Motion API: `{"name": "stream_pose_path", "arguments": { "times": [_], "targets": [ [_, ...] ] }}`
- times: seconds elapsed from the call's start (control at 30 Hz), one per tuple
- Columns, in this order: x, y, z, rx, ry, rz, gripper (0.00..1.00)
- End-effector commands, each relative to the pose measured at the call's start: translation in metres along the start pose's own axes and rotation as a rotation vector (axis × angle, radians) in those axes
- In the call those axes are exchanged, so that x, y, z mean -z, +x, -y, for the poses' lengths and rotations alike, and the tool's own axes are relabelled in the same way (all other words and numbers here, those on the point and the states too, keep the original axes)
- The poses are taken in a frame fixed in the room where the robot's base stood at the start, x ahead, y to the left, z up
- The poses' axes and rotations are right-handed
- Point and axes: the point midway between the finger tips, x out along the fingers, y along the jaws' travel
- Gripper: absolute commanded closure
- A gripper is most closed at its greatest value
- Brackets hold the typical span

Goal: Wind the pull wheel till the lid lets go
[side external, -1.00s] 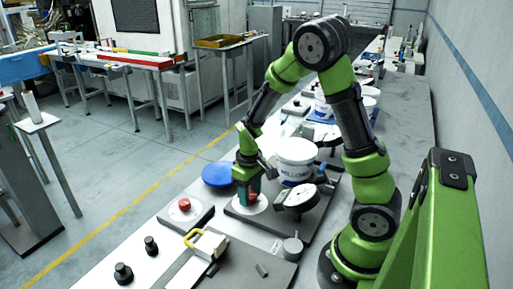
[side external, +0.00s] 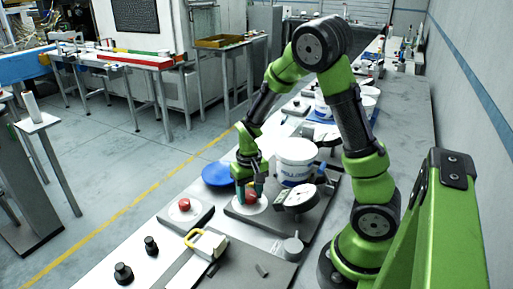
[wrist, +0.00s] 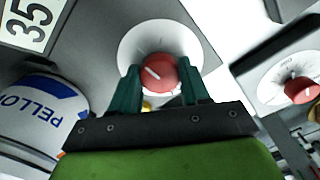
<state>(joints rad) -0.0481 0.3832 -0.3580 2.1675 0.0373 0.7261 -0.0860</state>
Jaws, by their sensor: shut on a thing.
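The pull wheel seems to be a red round knob (side external: 251,196) on a white dial disc, mounted on a grey plate. My gripper (side external: 249,190) points down over it, with its green fingers on either side of the knob. In the wrist view the knob (wrist: 158,73) sits between the fingertips (wrist: 161,82), its white pointer line tilted, and the jaws are shut on it. A white bucket (side external: 296,158) with blue lettering stands behind on the same plate. A blue round lid (side external: 217,174) lies to the left, apart from the bucket.
A round gauge (side external: 299,197) stands right of the knob. A second red knob (side external: 184,204) sits on a grey box to the left. A yellow-handled block (side external: 205,243) and black knobs (side external: 123,273) are in front. More buckets (side external: 369,98) stand farther back.

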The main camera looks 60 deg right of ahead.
Motion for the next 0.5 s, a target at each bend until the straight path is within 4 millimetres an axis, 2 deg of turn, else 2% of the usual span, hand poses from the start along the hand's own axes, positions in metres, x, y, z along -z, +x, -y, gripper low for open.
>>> {"name": "stream_pose_path", "arguments": {
  "times": [0.03,0.07,0.2,0.5],
  "targets": [
    [-0.0001,-0.0007,-0.0001,0.001,0.002,0.001,0.85],
    [-0.0001,-0.0007,-0.0001,0.001,0.001,0.001,0.5],
    [-0.0001,-0.0005,-0.0001,0.001,0.0,0.001,0.29],
    [0.0001,-0.0016,0.0001,0.001,-0.002,0.0,0.29]
  ]
}}
